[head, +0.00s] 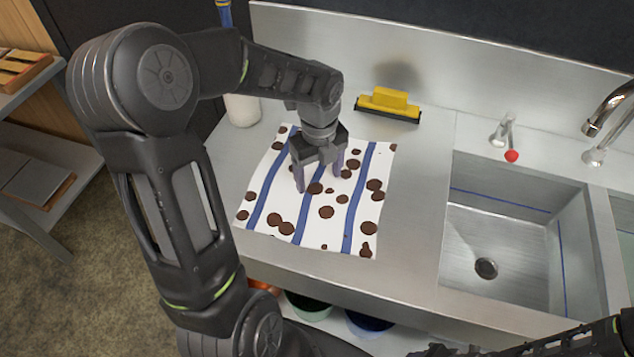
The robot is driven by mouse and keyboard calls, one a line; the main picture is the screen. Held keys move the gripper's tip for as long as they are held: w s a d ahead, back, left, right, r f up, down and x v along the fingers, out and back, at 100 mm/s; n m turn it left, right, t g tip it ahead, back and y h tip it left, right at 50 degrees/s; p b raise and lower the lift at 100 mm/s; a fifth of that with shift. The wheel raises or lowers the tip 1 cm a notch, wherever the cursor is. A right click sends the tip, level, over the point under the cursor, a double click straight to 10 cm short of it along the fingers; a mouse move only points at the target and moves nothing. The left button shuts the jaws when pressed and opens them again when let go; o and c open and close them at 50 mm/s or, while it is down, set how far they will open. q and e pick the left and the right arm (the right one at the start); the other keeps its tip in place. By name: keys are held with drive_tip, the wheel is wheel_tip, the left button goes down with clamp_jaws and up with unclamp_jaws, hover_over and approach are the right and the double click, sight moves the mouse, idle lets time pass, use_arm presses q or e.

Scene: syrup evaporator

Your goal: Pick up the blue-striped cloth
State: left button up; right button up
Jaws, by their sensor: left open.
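The blue-striped cloth (328,235) lies flat on the steel counter left of the sink. It is white with three blue stripes and many dark brown spots. My left gripper (319,185) is over the middle of the cloth, pointing down, with its two fingers apart and nothing seen between them. The fingertips are at or just above the cloth; I cannot tell whether they touch it. Part of my right arm (560,342) shows at the lower right edge, but its gripper is not clearly visible.
A yellow squeegee-like tool (388,103) lies behind the cloth against the backsplash. A white container (242,108) stands at the back left. A sink (500,235) with a red-tipped tap (511,154) is at the right. Bowls (308,305) sit below the counter. A shelf (38,185) stands at the left.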

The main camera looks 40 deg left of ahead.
use_arm(q)
drive_tip(key=shift+s+f, duration=0.15)
drive_tip(key=c, duration=1.5)
drive_tip(key=shift+r, duration=0.2)
clamp_jaws()
wheel_tip(320, 180, up, 12)
drive_tip(key=p, duration=0.8)
wheel_tip(320, 180, up, 9)
drive_tip(key=shift+f, duration=0.1)
